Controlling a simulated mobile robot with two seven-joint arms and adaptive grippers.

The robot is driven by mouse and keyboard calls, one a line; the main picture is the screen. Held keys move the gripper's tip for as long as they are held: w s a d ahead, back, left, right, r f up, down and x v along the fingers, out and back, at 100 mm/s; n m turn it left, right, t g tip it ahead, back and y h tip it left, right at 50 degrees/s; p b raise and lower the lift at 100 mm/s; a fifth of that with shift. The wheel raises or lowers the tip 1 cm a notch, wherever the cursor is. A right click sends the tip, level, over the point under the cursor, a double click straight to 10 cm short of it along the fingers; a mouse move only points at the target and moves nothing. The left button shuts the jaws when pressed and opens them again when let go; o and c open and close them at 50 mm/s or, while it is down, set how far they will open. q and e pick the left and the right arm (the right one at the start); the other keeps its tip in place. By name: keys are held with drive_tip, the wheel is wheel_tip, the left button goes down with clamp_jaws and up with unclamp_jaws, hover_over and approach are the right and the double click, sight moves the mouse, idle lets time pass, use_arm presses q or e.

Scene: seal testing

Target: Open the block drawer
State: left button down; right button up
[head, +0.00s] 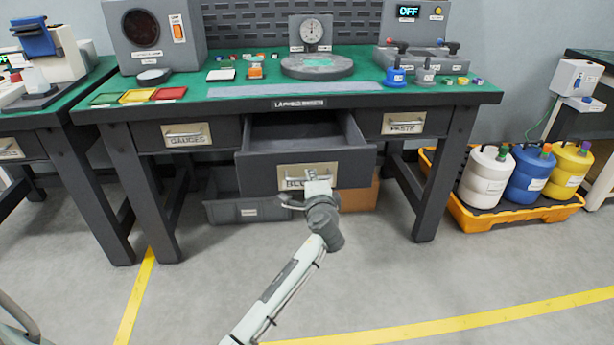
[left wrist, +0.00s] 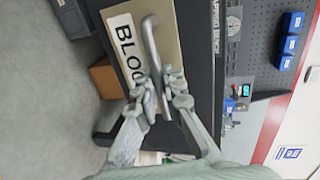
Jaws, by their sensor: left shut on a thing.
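The block drawer (head: 256,170) is the middle drawer of the green-topped bench, and it stands pulled out, with its empty-looking inside showing from above. Its label plate, partly covered by my gripper, reads "BLO…" in the left wrist view (left wrist: 128,42). My left gripper (head: 316,186) is at the drawer front in the head view. In the left wrist view its fingers (left wrist: 164,92) are closed around the metal bar handle (left wrist: 150,38). My right gripper is in neither view.
The gauges drawer (head: 187,134) and another labelled drawer (head: 404,123) sit shut on either side. A grey bin (head: 248,210) and a cardboard box (head: 361,196) stand under the bench. Jugs stand in an orange tray (head: 478,226) at right. Open floor lies in front.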

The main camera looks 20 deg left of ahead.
use_arm(q)
drive_tip(key=shift+s+d, duration=0.3)
drive_tip(key=shift+s, duration=0.25)
drive_tip(key=c, duration=1.9)
unclamp_jaws()
drive_tip(key=v, duration=1.2)
drive_tip(key=shift+d, duration=0.1)
